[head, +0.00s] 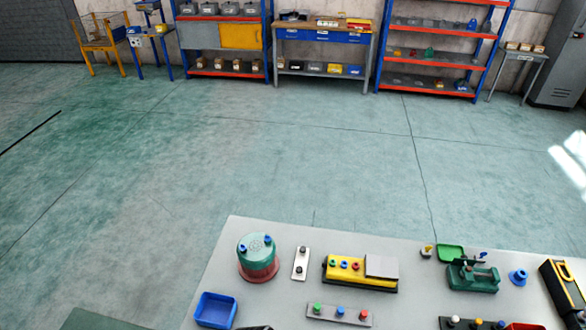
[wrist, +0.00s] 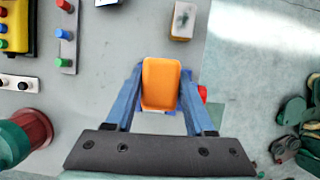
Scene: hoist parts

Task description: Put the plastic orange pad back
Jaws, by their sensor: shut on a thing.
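The orange pad (wrist: 161,84) is a rounded block in the middle of the wrist view. My gripper (wrist: 164,78) has its blue fingers shut on the pad's two sides. The pad and fingers appear above the grey tabletop (wrist: 110,105); how high they are I cannot tell. The pad and gripper do not show in the head view. A small red thing (wrist: 203,94) peeks out beside the right finger, partly hidden. A pale block with a dark smudge and yellowish edge (wrist: 183,20) lies ahead of the pad.
In the head view the tabletop (head: 225,270) carries a green-and-red drum (head: 258,258), a blue bin (head: 216,310), a yellow button box (head: 345,270), a button strip (head: 340,314) and a green vise-like part (head: 473,276). Shelves (head: 440,55) stand far behind; the floor between is clear.

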